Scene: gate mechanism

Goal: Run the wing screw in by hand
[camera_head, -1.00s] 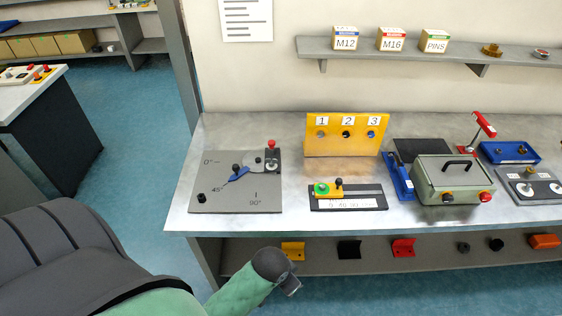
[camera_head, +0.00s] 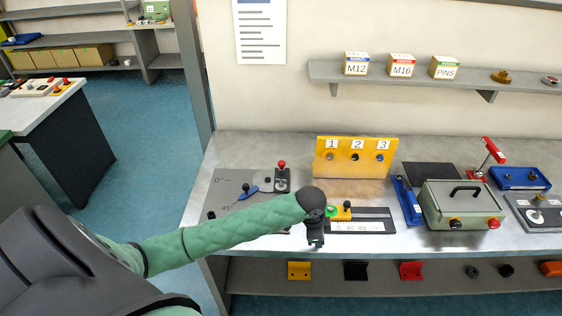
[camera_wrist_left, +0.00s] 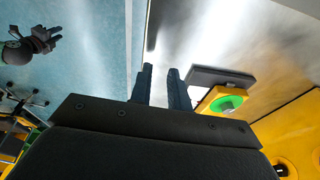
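I cannot make out a wing screw for certain; it may be small or hidden. A yellow slider with a round green knob (camera_wrist_left: 226,105) sits on the black scale block (camera_head: 376,226), partly behind my left gripper in the head view. My left gripper (camera_head: 316,243) is above the bench's front edge, at the left end of that block. In the left wrist view its fingers (camera_wrist_left: 160,82) are apart with nothing between them. A dark gripper, seemingly my right one (camera_wrist_left: 48,38), shows small over the floor in the left wrist view; its opening is unclear.
A yellow board numbered 1 to 3 (camera_head: 328,180) stands behind the block. Left is an angle plate (camera_head: 228,182) with a blue lever (camera_head: 247,193), partly covered by my arm. Right are a blue tool (camera_head: 405,203) and a grey-green box (camera_head: 455,204). A shelf (camera_head: 430,80) hangs above.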

